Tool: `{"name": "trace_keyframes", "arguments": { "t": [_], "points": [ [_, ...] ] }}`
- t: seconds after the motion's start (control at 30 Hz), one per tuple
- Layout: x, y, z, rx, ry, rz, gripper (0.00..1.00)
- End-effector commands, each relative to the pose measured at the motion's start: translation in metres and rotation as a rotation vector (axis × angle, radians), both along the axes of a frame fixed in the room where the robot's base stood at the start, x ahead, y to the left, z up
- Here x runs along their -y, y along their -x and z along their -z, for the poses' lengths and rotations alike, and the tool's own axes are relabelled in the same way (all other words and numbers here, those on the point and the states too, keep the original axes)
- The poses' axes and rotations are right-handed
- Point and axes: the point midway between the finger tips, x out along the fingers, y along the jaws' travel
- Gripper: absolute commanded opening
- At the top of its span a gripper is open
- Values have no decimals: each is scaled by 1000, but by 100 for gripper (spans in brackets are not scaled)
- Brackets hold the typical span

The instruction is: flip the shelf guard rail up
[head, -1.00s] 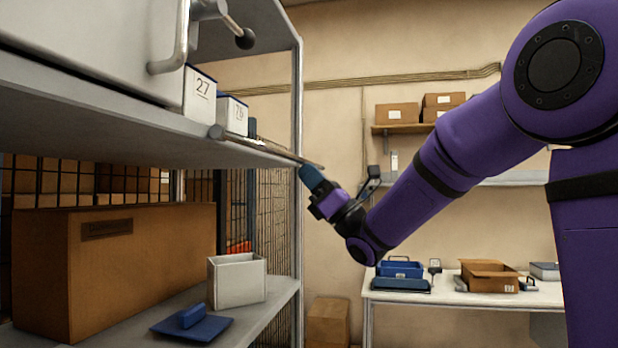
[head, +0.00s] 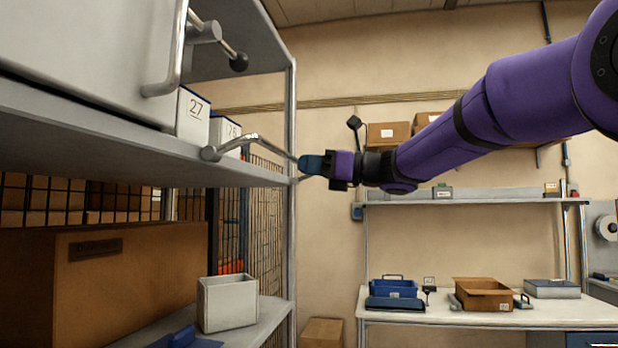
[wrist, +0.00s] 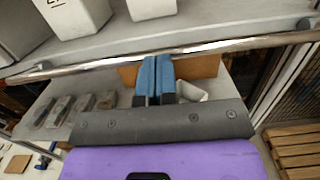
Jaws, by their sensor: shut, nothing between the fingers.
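The shelf guard rail (head: 270,146) is a thin bent metal bar at the front edge of the upper shelf (head: 120,133). Its near end meets a round pivot (head: 210,153). The bar stands partly raised above the shelf edge in the head view. In the wrist view the rail (wrist: 225,46) crosses the whole picture in front of the shelf. My gripper (head: 303,165) is shut and empty, with blue fingertips at the rail's far part. In the wrist view the fingertips (wrist: 156,62) lie right at the rail's lower side; contact is hard to tell.
White boxes marked 27 (head: 193,116) and 75 (head: 225,134) stand behind the rail. A grey cabinet with a handle (head: 168,60) stands on the same shelf. A shelf post (head: 292,230) rises near my gripper. A workbench (head: 450,318) stands beyond.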

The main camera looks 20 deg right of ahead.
Motion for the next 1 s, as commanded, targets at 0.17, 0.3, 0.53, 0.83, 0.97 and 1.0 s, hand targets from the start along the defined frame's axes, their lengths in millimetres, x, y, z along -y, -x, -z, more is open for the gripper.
{"name": "trace_keyframes", "arguments": {
  "t": [0.17,0.3,0.53,0.83,0.97,1.0],
  "points": [
    [-4,-2,-16,-92,137,-3,0],
    [-8,-5,-26,-168,239,-3,0],
    [-15,-10,-39,-276,383,-5,0],
    [-26,-18,-53,-288,396,-6,0],
    [-32,-23,-59,-288,396,-5,0],
    [-34,-24,-61,-288,395,-5,0]
  ]
}}
